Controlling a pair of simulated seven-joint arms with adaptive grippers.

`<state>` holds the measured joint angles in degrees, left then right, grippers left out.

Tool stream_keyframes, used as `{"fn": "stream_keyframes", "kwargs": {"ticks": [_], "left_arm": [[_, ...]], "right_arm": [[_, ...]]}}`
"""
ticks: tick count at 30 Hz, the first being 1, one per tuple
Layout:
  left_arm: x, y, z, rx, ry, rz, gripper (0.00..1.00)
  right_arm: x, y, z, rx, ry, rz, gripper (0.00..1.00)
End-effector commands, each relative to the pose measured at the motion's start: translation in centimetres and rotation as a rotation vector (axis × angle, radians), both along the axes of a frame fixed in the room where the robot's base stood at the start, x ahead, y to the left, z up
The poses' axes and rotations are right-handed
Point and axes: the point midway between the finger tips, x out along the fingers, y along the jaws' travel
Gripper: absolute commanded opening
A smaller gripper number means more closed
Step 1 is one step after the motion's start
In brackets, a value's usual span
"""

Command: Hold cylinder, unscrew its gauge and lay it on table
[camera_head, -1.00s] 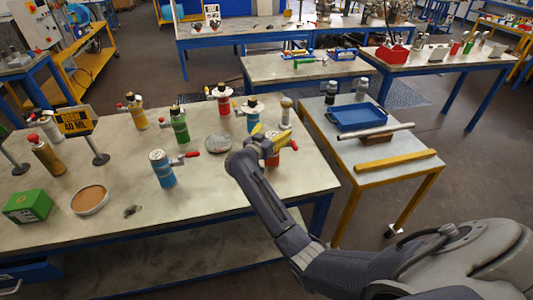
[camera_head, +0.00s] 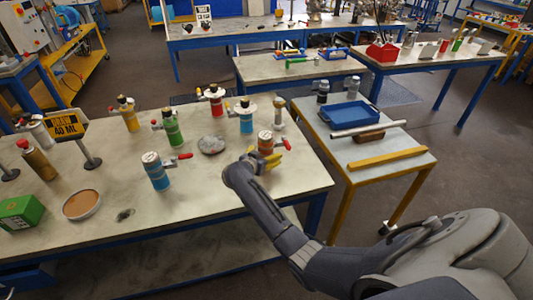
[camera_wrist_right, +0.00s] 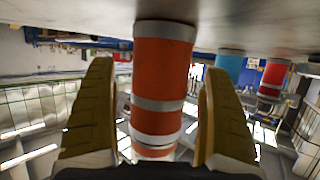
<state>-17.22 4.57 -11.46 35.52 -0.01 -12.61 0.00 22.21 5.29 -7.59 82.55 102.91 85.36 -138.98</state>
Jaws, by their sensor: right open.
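An orange-red cylinder (camera_head: 265,138) stands upright on the near table with a pale top and a red-tipped side part (camera_head: 287,144). I cannot make out a separate gauge on it. My right gripper (camera_head: 266,160) is low beside the cylinder, its yellow fingers partly hiding the cylinder's lower part. In the right wrist view, which looks upside down, the open fingers (camera_wrist_right: 158,72) stand on either side of the cylinder (camera_wrist_right: 160,70), with gaps visible. My left gripper is not in view.
A blue cylinder (camera_head: 155,171), a green one (camera_head: 173,130) and several other vessels stand on the table (camera_head: 190,205). A grey round disc (camera_head: 212,144) lies left of my right gripper. A side table holds a blue tray (camera_head: 352,114) and bars. The front middle is clear.

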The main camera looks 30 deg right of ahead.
Motion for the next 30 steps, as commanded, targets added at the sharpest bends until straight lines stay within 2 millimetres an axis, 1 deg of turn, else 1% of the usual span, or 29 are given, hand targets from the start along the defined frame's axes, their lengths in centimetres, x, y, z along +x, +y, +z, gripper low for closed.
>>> {"fn": "stream_keyframes", "kwargs": {"ticks": [4,13,30], "left_arm": [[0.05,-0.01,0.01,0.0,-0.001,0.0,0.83],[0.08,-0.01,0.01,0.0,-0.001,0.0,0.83],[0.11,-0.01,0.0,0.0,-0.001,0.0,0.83]], "right_arm": [[0.46,-0.71,-0.39,0.001,0.001,0.0,0.84],[0.54,-0.82,-0.43,0.001,-0.001,0.001,0.83],[0.53,-0.81,-0.43,0.001,0.0,0.0,0.17]]}}
